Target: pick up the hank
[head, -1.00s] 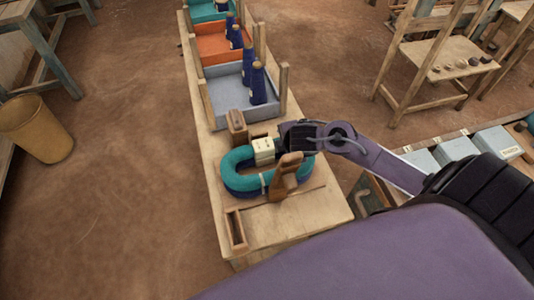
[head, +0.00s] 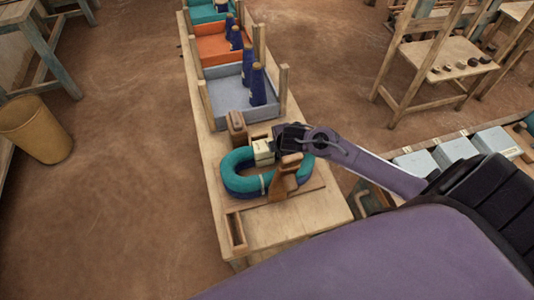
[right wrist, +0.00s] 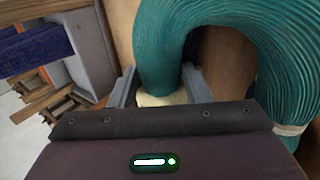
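The hank (head: 235,181) is a thick oval loop of teal and blue yarn lying on the wooden bench, with a cream band (head: 262,150) on its far side. A pale tie shows on it in the right wrist view (right wrist: 290,130). My right gripper (head: 277,142) is at the far side of the hank, by the cream band. In the right wrist view its two fingers (right wrist: 160,80) stand apart on either side of a teal strand (right wrist: 163,60) and the band. Whether they touch it is unclear. My left gripper is not in view.
A brown wooden upright (head: 284,178) stands in front of the hank, and a small wooden block (head: 236,124) behind it. Grey (head: 226,95) and orange (head: 207,51) trays with dark blue cones lie farther back. Pale boxes (head: 455,150) stand at right.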

